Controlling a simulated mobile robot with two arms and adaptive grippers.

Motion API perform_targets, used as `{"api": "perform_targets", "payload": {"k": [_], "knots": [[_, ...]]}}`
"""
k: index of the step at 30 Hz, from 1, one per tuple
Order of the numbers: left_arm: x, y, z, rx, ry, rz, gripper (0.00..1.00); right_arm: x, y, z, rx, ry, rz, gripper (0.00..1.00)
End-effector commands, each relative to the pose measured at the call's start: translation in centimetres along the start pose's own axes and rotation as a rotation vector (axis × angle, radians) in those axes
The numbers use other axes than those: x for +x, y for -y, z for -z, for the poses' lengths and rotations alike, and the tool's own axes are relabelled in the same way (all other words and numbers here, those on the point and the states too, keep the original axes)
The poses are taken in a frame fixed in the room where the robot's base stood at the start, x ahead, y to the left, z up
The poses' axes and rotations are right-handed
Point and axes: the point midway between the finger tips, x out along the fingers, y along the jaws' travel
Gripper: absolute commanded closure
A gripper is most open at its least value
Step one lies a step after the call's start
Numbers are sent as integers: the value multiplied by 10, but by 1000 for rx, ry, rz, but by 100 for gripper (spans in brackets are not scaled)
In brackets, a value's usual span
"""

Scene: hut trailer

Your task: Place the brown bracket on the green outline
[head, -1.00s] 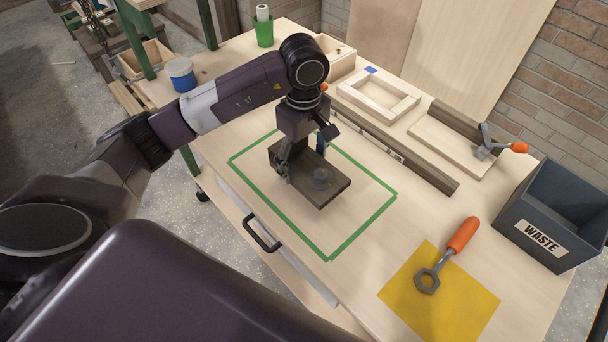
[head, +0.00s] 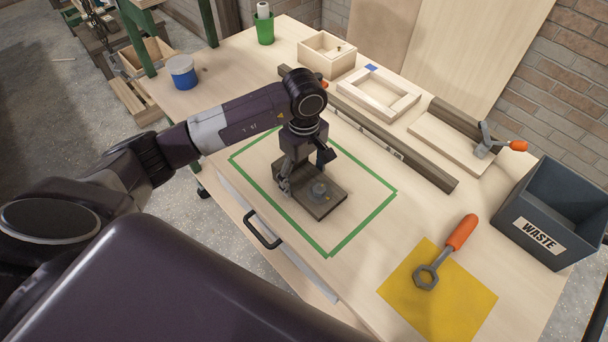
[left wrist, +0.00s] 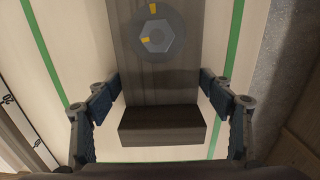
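The brown bracket (head: 325,204) is a dark wooden plate with a raised block at one end and a grey hex bolt on a round washer. It lies inside the green outline (head: 357,232), toward the near left side, low over the worktop; I cannot tell whether it fully rests. My left gripper (head: 303,180) is over the block end. My right gripper is not in view.
A dark beam (head: 430,177) lies behind the outline. A wrench (head: 447,251) lies on a yellow mat (head: 468,302) at right, near a WASTE bin (head: 540,237). A wooden frame (head: 385,110) and box (head: 327,63) stand at the back. A drawer handle (head: 262,230) is in front.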

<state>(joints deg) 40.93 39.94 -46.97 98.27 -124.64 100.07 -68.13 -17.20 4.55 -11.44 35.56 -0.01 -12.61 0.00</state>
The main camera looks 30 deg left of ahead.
Motion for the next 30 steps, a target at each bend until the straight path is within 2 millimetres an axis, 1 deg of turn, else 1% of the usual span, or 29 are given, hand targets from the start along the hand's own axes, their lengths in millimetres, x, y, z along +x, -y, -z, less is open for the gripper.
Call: {"api": "perform_targets", "payload": {"k": [1,3,11,14,16,20,27,30], "knots": [[0,0,0,0,0,0,18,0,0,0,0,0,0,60],[0,0,0,0,0,0,11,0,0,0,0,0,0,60],[-1,0,0,0,0,0,11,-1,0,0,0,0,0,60],[-4,0,0,0,1,0,11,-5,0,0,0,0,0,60],[-9,-1,0,0,-1,-4,11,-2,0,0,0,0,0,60],[-32,-2,1,2,-3,-7,11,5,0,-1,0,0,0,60],[-85,-2,1,1,-2,-6,11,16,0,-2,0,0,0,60],[-102,-1,0,1,-1,-5,11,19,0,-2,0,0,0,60]]}}
